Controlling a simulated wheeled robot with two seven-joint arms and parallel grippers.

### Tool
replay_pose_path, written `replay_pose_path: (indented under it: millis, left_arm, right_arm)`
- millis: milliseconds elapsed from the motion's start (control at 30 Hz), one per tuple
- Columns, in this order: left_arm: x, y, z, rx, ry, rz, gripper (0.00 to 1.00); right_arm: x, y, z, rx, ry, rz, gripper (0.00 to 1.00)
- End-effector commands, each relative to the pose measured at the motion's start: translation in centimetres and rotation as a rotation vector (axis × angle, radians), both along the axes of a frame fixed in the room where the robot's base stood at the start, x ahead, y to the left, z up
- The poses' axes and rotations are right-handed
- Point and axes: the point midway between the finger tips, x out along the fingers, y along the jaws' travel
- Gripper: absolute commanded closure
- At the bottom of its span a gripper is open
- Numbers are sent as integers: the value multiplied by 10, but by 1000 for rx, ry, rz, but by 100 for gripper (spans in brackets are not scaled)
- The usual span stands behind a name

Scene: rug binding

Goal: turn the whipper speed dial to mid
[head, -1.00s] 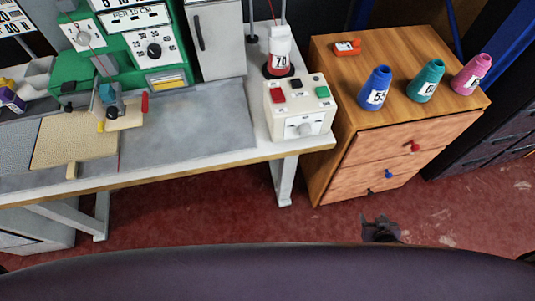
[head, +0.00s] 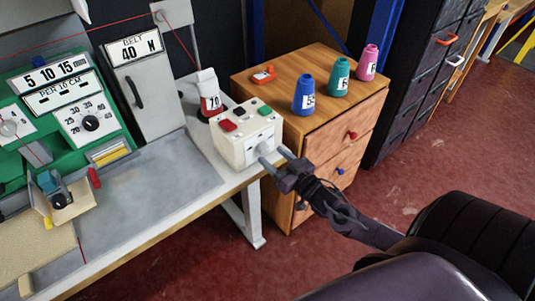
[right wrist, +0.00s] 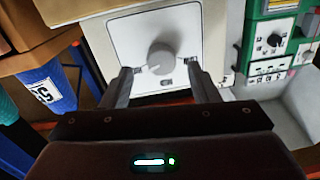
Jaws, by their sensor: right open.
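The white control box (head: 240,138) stands at the right end of the bench, with red, black and green buttons on top. A grey round dial on its front shows clearly in the right wrist view (right wrist: 161,57). Small labels surround it, too small to read; a light mark shows on the knob's rim. My right gripper (head: 274,157) is open in front of that face. My left gripper is not in view.
A cone marked 70 (head: 209,98) stands behind the box. Right of it, a wooden drawer cabinet (head: 330,130) carries blue (head: 304,95), teal (head: 339,78) and pink (head: 367,63) cones. The green machine (head: 60,110) with its own dial is at left.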

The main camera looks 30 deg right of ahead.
Motion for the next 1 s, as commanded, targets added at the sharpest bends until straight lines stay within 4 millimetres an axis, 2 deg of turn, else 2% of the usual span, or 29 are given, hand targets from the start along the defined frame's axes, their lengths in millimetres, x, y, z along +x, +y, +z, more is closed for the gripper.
replay_pose_path:
  millis: [33,200,567,900,1000]
  left_arm:
    - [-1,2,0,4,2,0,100]
    - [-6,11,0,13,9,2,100]
    - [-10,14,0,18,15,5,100]
    - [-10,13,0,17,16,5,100]
    - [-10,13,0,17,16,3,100]
  right_arm:
    - [8,1,1,0,-3,1,45]
    - [23,3,0,0,0,1,45]
    - [27,4,-1,0,2,1,45]
    - [26,4,-1,0,2,1,90]
    - [26,4,-1,-1,2,1,90]
